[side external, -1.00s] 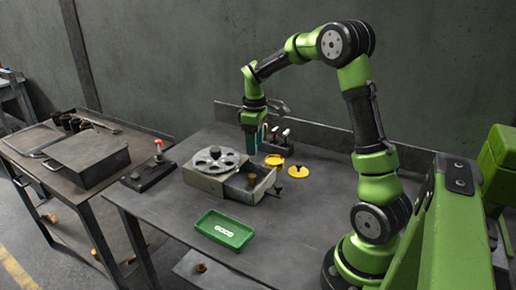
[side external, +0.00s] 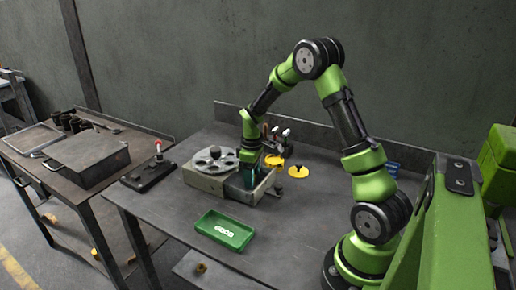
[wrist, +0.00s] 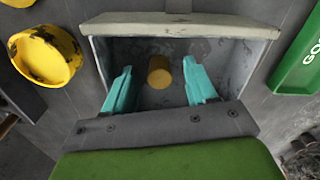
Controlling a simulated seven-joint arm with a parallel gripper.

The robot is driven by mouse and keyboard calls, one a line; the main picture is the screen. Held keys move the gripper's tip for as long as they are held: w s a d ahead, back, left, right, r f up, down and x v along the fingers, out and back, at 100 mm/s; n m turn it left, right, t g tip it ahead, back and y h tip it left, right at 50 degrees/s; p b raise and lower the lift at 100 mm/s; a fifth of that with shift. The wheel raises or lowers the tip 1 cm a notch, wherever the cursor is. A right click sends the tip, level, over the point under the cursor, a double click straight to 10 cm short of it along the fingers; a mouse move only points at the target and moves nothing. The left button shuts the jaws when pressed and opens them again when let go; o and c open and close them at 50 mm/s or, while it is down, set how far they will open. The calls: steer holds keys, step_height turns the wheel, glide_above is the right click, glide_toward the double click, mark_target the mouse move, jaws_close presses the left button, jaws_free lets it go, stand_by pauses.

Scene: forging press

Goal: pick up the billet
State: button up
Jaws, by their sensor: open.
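The billet (wrist: 159,74) is a short brass-coloured cylinder in the wrist view. It lies in the open grey drawer (wrist: 180,26), which also shows in the side view (side external: 267,186) pulled out of the box under the round holed disc. My gripper (side external: 248,179) is low at the drawer in the side view. In the wrist view its two teal fingers are open, one on each side of the billet, with gaps between. The billet is hidden in the side view, and how far above the drawer floor the fingertips are is unclear.
A grey holed disc (side external: 212,158) sits on the box beside my gripper. A green tray (side external: 222,230) stands in front. Yellow round pieces (side external: 299,172) lie behind the drawer to the right. The table right of the tray is clear.

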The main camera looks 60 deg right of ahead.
jaws_close()
steer(key=shift+r, duration=0.1)
